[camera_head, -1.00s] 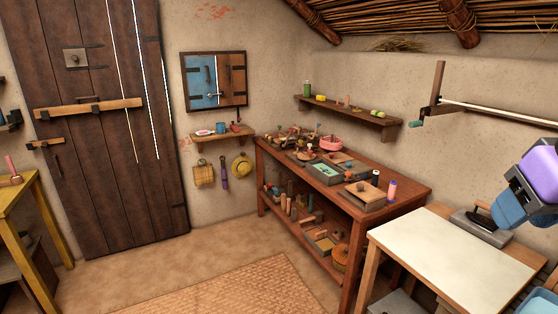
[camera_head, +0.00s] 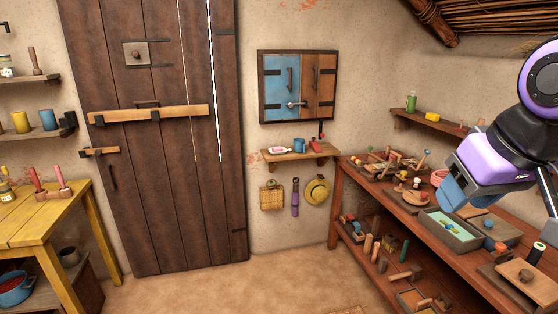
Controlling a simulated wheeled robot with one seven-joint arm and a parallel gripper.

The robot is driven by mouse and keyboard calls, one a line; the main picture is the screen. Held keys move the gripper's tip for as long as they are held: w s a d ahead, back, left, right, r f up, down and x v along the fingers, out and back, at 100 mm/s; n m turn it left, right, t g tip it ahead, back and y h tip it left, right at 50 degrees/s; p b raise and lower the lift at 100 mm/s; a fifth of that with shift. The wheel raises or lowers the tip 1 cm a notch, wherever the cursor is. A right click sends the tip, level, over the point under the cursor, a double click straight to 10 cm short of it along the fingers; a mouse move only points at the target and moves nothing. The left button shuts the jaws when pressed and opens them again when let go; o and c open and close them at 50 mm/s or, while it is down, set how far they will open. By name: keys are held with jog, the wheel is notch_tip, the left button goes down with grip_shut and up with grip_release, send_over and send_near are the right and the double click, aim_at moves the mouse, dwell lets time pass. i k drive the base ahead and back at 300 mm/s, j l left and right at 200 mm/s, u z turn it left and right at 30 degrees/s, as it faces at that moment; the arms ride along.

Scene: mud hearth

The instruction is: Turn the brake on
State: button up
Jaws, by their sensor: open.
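I cannot pick out with certainty which thing is the brake. Many small wooden and coloured items stand on the long brown workbench (camera_head: 357,177) at right, among them a wooden piece with upright sticks (camera_head: 398,160); they are too small to tell apart well. My gripper (camera_head: 453,199), blue below a purple wrist, hangs at the right side of the picture in front of the workbench. It is open and touches nothing that I can see. It hides part of the bench top.
A dark plank door (camera_head: 165,205) with a wooden bar stands at left centre. A two-shutter cabinet (camera_head: 298,87) hangs on the wall above a small shelf (camera_head: 300,155). A yellow table (camera_head: 45,215) is at left. The floor (camera_head: 235,285) between table and bench is clear.

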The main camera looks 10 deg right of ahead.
aim_at(417, 180)
jog(key=i+z, duration=0.1)
jog(key=i, duration=0.8)
jog(key=i+j, duration=0.15)
jog(key=i, duration=0.75)
jog(key=i+j+z, duration=0.1)
jog(key=i+z, duration=0.25)
jog(key=i+j+z, duration=0.2)
jog(key=i+z, duration=0.15)
jog(key=i+j+z, duration=0.35)
jog(key=i, duration=0.15)
